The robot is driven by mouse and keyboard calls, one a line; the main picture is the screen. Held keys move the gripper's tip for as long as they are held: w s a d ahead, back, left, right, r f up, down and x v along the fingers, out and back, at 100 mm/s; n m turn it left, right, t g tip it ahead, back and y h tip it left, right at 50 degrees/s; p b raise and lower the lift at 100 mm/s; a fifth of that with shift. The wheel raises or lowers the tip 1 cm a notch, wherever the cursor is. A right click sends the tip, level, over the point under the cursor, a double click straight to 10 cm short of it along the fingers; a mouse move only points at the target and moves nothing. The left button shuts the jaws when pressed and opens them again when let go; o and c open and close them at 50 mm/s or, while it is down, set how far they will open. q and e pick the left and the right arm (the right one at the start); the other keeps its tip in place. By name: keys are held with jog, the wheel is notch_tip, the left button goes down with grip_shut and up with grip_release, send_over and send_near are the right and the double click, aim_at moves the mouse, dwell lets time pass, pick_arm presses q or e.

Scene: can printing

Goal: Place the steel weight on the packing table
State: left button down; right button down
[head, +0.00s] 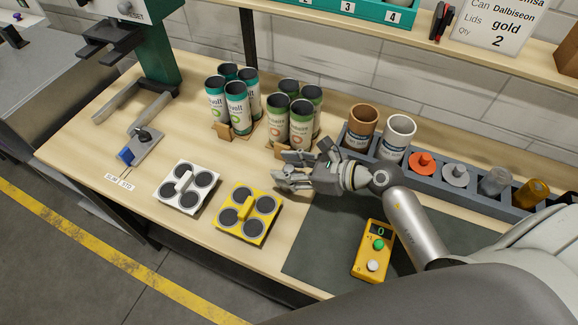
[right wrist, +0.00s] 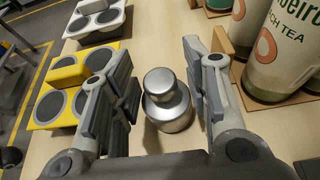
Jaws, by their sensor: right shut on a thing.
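The steel weight (right wrist: 167,100) is a shiny silver cylinder with a round knob on top. It stands upright between the two fingers of my right gripper (right wrist: 165,95) in the right wrist view. The right gripper is shut on it, low over the light wood table. In the head view the right gripper (head: 290,172) is in the middle of the packing table (head: 155,222), and I cannot make out the weight there. My left gripper is not in view.
A yellow four-pack lid tray (head: 266,231) and a white one (head: 170,199) lie left of the gripper. Printed cans (head: 301,124) stand just behind it. A dark mat (head: 318,240) with a yellow counter box (head: 372,251) is to the right. A grey rack (head: 440,184) runs along the back.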

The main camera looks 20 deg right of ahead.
jog(key=shift+f, duration=0.15)
jog(key=shift+f, duration=0.15)
jog(key=c, duration=0.8)
grip_release()
